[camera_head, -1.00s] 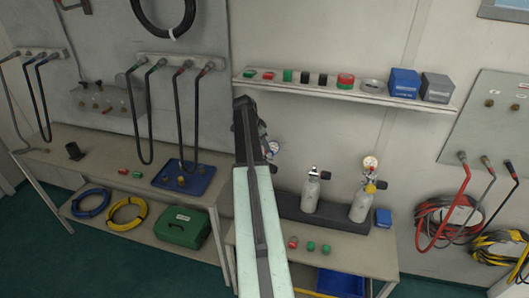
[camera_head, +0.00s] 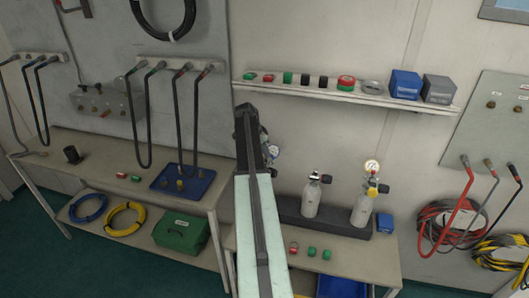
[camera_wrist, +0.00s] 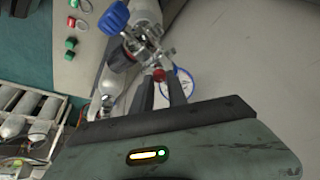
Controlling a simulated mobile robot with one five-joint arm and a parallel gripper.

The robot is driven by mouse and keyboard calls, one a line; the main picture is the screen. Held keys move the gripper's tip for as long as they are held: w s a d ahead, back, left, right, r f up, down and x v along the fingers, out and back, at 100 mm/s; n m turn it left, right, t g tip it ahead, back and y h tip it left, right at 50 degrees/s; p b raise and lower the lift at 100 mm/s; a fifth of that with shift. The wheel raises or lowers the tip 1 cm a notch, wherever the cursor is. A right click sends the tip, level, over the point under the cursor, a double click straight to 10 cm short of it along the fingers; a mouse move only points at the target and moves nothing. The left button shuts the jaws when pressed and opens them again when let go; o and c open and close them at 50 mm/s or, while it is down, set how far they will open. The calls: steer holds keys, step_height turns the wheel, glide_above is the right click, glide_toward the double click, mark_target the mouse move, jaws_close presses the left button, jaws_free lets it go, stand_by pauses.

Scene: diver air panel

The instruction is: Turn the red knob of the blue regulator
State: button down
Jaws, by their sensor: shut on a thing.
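The blue regulator (camera_wrist: 138,38) sits on a grey cylinder in the wrist view, with a blue handwheel (camera_wrist: 112,17) and a blue-rimmed gauge (camera_wrist: 186,84). Its red knob (camera_wrist: 157,75) lies between the fingertips of my gripper (camera_wrist: 160,80), which is shut on it. The fingers hide part of the gauge and knob. In the head view my gripper (camera_head: 252,112) and forearm cover most of this regulator; only its gauge (camera_head: 274,153) shows to the right of the arm.
Two other cylinders, one with a black-knobbed valve (camera_head: 312,198) and one with a yellow regulator (camera_head: 364,205), stand to the right in a dark rack (camera_head: 290,220). Small red and green pieces (camera_head: 312,251) lie at the bench front. A shelf (camera_head: 330,92) runs above.

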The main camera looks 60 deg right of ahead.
steer(key=n, duration=0.1)
steer(key=n+t, duration=0.1)
steer(key=n, duration=0.1)
steer(key=shift+s+a+h, duration=0.1)
steer(key=shift+s+h, duration=0.1)
steer(key=shift+h, duration=0.1)
steer(key=n, duration=0.2)
steer(key=n+t, duration=0.1)
steer(key=n, duration=0.1)
steer(key=shift+s+t, duration=0.15)
steer(key=shift+t, duration=0.15)
steer(key=n+t, duration=0.1)
steer(key=n, duration=0.2)
steer(key=n+t+y, duration=0.1)
steer(key=n, duration=0.2)
steer(key=shift+s+d, duration=0.2)
steer(key=n, duration=0.2)
steer(key=n+t+y, duration=0.1)
steer(key=n, duration=0.1)
steer(key=shift+s+d+n, duration=0.1)
steer(key=shift+d+n, duration=0.1)
steer(key=shift+n, duration=0.1)
steer(key=shift+n+t+y, duration=0.3)
steer(key=shift+n+y, duration=0.5)
steer(key=shift+n, duration=1.1)
steer(key=c, duration=1.3)
jaws_free()
